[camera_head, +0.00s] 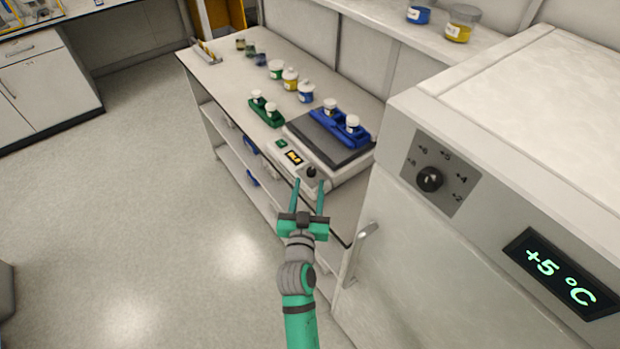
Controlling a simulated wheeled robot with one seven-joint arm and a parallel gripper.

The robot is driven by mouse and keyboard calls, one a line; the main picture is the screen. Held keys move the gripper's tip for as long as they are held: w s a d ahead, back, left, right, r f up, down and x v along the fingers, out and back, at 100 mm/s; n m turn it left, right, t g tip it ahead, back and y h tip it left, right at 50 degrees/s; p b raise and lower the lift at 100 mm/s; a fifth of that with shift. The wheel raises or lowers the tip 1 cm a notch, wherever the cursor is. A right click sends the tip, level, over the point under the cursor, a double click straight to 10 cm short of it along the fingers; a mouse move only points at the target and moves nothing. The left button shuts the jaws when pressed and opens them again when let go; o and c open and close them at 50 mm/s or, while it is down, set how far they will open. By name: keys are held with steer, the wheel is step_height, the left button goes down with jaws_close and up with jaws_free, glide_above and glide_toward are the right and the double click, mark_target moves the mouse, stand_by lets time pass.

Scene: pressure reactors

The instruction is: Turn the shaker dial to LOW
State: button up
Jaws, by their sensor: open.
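The shaker (330,172) is a white box with a dark top plate, standing on the near end of the bench. Its front panel carries a small black dial (311,172), a lit orange display (293,158) and a green button (281,143). The dial's setting is too small to read. My green gripper (309,183) is open, its two fingers pointing at the front panel, with the dial showing between and just beyond the fingertips. I cannot tell whether the fingers touch the panel. A blue rack (341,127) with white-capped vessels sits on the shaker's plate.
A green rack (266,112) with white-capped vessels stands left of the shaker, with several jars behind it. At right, a large white cabinet (405,225) has its own black knob (430,179) and a +5 °C display (560,274). Floor at left is clear.

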mark_target(308, 175)
steer(key=shift+w+d, duration=0.2)
steer(key=shift+w, duration=1.6)
jaws_close()
steer(key=c, duration=1.1)
jaws_free()
steer(key=shift+a+f+h, duration=0.1)
steer(key=shift+h, duration=0.2)
jaws_close()
steer(key=shift+o, duration=0.2)
jaws_free()
steer(key=shift+a+m+h, duration=0.1)
steer(key=shift+m+h, duration=0.4)
steer(key=shift+w+a+m+g+h, duration=0.1)
steer(key=shift+a+m+g+h, duration=0.15)
steer(key=shift+m+g+h, duration=0.6)
steer(key=shift+w+a+m+g+h, duration=0.1)
steer(key=shift+a+m+g+h, duration=0.15)
steer(key=shift+m+h, duration=1.1)
steer(key=shift+n+h, duration=0.4)
steer(key=o, duration=1.1)
steer(key=shift+d, duration=0.1)
steer(key=shift+c, duration=0.2)
